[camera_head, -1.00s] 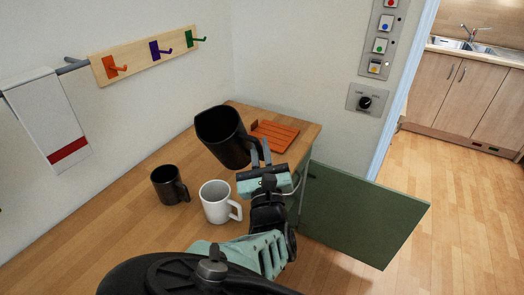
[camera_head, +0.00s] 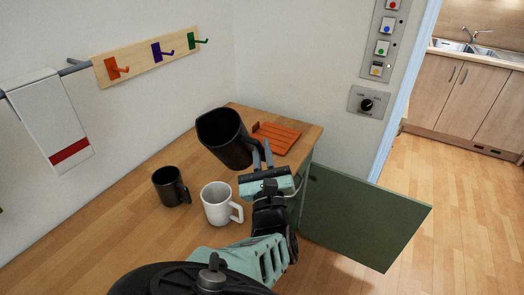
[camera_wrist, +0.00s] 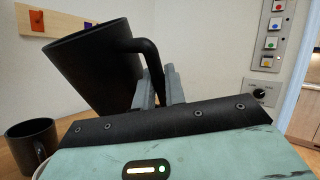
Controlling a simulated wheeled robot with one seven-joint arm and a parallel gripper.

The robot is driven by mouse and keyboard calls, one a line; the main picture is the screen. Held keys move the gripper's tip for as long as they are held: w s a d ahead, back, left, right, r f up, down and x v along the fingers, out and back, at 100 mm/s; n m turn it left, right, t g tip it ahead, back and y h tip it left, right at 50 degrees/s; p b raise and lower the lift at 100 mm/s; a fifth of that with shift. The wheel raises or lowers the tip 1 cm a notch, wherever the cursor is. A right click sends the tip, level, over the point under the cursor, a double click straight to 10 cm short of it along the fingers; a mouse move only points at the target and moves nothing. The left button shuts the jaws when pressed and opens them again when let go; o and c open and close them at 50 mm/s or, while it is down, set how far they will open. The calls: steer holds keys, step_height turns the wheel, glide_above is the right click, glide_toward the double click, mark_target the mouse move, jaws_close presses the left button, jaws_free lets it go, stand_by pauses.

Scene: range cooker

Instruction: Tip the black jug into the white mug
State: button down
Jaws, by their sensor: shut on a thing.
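The black jug (camera_head: 224,138) is held above the wooden counter, tilted a little to the left in the head view. It also shows large in the wrist view (camera_wrist: 95,70). My gripper (camera_head: 262,158) is shut on the jug's handle, and in the wrist view its fingers (camera_wrist: 160,88) close around the handle's lower part. The white mug (camera_head: 217,206) stands upright on the counter, below and in front of the jug. Its inside is too small to read.
A black mug (camera_head: 168,187) stands left of the white mug and shows in the wrist view (camera_wrist: 30,143). An orange slatted board (camera_head: 277,137) lies behind the jug. A green door (camera_head: 362,215) stands open at right. Hooks (camera_head: 155,51) and a towel (camera_head: 50,118) hang on the wall.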

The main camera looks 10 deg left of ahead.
steer(key=shift+w+f+n+y, duration=0.1)
steer(key=shift+w+n+y, duration=0.05)
steer(key=shift+n+y, duration=0.35)
steer(key=shift+t+b, duration=0.3)
steer(key=shift+t, duration=0.1)
steer(key=shift+w+d+f+n+t+y+b, duration=0.1)
steer(key=shift+n+t+y+b, duration=0.35)
steer(key=shift+n+y, duration=0.35)
steer(key=shift+w+d+f+n+t+y+b, duration=0.1)
steer(key=shift+n+t+y+b, duration=0.15)
steer(key=shift+n+y+b, duration=0.5)
stand_by(0.8)
